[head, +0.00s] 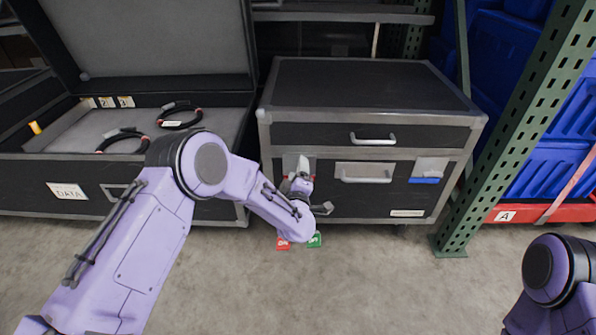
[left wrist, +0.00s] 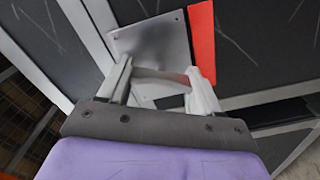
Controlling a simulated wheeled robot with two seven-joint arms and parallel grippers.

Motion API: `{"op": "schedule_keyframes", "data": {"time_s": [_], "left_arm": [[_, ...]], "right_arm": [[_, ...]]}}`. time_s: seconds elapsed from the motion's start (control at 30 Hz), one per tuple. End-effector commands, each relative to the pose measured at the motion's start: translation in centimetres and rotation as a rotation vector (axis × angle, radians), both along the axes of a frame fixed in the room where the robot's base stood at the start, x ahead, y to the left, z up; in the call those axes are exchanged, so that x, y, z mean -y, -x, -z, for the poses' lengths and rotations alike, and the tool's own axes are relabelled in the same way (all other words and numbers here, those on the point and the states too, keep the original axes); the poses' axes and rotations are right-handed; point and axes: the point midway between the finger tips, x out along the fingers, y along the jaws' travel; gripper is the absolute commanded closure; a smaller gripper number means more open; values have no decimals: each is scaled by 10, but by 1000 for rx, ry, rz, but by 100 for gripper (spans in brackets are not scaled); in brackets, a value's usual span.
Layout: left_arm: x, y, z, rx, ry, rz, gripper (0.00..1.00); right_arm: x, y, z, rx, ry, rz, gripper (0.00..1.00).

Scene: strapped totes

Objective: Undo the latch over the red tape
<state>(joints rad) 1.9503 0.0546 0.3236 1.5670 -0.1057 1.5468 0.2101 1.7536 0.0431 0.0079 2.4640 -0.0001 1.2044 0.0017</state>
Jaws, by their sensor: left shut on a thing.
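The black case (head: 365,90) with metal edges stands at center. Its left latch (head: 290,163) has a pale metal plate, mostly hidden behind my left gripper (head: 301,178). A strip of red tape (head: 313,168) shows beside the gripper. In the left wrist view the latch plate (left wrist: 155,42) lies ahead, with the red tape (left wrist: 202,45) along its right side. The fingers of my left gripper (left wrist: 163,85) are shut on the latch's bar, which runs between them. The right latch (head: 431,166) sits over blue tape (head: 424,180). My right gripper is out of view.
A silver handle (head: 366,174) sits between the latches, another handle (head: 373,137) above. An open case (head: 68,188) with cables stands left. A green rack post (head: 500,145) stands right. The front floor is clear.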

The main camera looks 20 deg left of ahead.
Motion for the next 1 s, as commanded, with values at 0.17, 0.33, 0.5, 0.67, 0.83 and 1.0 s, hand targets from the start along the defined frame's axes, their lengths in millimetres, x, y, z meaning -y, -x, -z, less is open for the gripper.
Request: {"op": "schedule_keyframes", "data": {"time_s": [0.17, 0.33, 0.5, 0.67, 0.83, 1.0], "left_arm": [[0, 1, 2, 40, 152, 0, 67], [0, 1, 3, 75, 275, 1, 67], [0, 1, 3, 102, 368, 1, 67], [1, 1, 3, 118, 426, 1, 67], [1, 1, 3, 128, 458, 1, 67], [1, 1, 3, 131, 467, 2, 67]], "right_arm": [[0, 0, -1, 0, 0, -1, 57], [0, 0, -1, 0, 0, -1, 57], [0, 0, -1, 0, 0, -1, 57], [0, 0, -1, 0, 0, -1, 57], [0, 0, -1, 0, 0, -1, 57], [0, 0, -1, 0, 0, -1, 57]]}}
